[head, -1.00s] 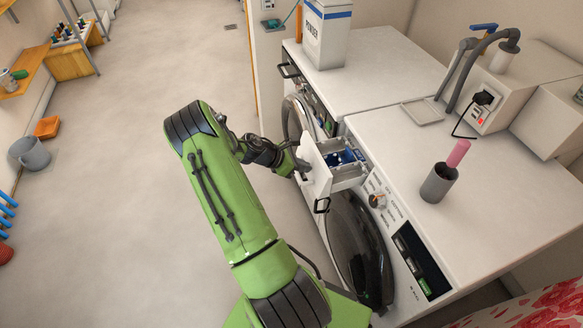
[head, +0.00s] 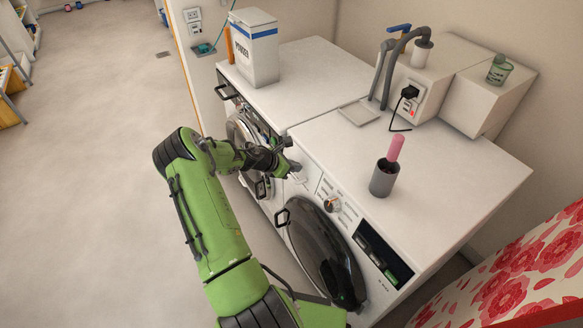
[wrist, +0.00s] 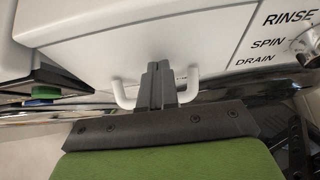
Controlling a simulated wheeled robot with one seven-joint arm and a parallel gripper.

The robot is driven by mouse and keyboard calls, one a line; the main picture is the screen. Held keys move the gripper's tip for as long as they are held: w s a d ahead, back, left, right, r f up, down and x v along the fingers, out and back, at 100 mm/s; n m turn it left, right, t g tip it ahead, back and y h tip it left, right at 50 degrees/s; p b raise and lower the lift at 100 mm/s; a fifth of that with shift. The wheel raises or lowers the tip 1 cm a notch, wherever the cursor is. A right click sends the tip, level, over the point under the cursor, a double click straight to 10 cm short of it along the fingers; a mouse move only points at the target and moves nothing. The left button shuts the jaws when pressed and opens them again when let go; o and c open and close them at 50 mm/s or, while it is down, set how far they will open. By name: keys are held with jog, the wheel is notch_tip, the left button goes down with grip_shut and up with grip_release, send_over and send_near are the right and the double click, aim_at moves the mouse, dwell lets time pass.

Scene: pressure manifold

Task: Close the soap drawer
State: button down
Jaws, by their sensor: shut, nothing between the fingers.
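The soap drawer (wrist: 215,50) is a white front with a white bar handle (wrist: 125,97) in the wrist view. In the head view the drawer (head: 301,177) sits in the upper left of the near washing machine's front, and its inside no longer shows; it looks flush or nearly so. My gripper (wrist: 158,72) is shut and empty. Its dark fingertips are against or very close to the drawer front, between the two ends of the handle. In the head view my gripper (head: 291,167) is at the drawer, partly hiding it.
The near machine has a round dark door (head: 325,255) below the drawer and a knob (head: 332,204) to its right. A second machine (head: 250,140) stands beyond it. A dark cup with a pink item (head: 384,179) and a powder box (head: 254,48) stand on top.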

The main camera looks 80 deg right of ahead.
jog(key=w+f+p+v, duration=0.1)
jog(key=p+v, duration=0.2)
jog(key=v, duration=1)
jog(key=shift+a, duration=0.5)
